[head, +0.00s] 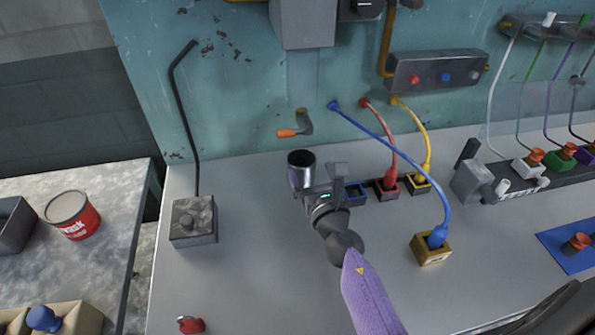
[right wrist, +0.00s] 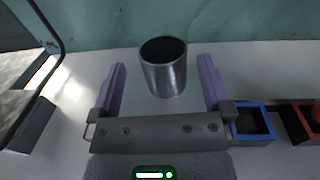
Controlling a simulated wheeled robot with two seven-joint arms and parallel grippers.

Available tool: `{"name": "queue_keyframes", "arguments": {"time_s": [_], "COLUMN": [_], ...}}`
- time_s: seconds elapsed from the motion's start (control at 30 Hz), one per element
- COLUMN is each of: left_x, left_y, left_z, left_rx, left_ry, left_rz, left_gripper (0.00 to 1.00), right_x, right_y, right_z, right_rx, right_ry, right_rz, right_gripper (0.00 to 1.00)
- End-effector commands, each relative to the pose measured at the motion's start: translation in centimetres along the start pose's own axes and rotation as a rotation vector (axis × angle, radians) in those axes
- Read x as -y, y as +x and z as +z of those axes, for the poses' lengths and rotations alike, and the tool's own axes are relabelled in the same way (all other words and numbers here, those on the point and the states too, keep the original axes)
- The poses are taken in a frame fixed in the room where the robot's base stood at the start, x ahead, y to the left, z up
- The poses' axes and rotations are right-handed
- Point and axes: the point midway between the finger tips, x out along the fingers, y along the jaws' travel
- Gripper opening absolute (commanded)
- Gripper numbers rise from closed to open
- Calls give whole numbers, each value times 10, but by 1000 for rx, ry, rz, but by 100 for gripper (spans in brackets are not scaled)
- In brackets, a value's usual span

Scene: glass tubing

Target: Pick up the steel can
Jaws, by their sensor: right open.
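The steel can (head: 302,161) is a shiny open-topped cylinder standing upright on the grey table near the teal wall. In the right wrist view the steel can (right wrist: 164,70) stands beyond and between my right gripper's two purple fingers, with a gap on each side. My right gripper (head: 312,184) is open and empty, just in front of the can in the head view; its fingers also show in the right wrist view (right wrist: 164,88). The gripper partly hides the can's lower part in the head view. My left gripper is not in view.
A grey box with a bent black rod (head: 194,222) stands to the left.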

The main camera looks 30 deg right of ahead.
Motion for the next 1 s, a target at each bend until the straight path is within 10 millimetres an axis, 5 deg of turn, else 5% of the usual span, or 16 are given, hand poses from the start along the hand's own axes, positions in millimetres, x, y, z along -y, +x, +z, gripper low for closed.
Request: {"name": "queue_keyframes", "arguments": {"time_s": [0.03,0.17,0.33,0.6,0.83,1.0], "left_x": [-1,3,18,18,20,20], "left_y": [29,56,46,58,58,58], "left_z": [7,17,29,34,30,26], "left_rx": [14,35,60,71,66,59], "left_ry": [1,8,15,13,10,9], "left_rz": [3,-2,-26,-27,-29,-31], "left_gripper": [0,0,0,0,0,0], "right_x": [0,0,0,0,0,0], "right_y": [0,0,25,72,75,75], "right_z": [-32,-60,-46,-47,-45,-45], "right_rx": [-6,-6,0,0,-1,-1], "right_ry": [-1,-1,-1,0,0,0], "right_rz": [0,0,0,-1,0,0], "right_gripper": [100,100,100,100,100,66]}}
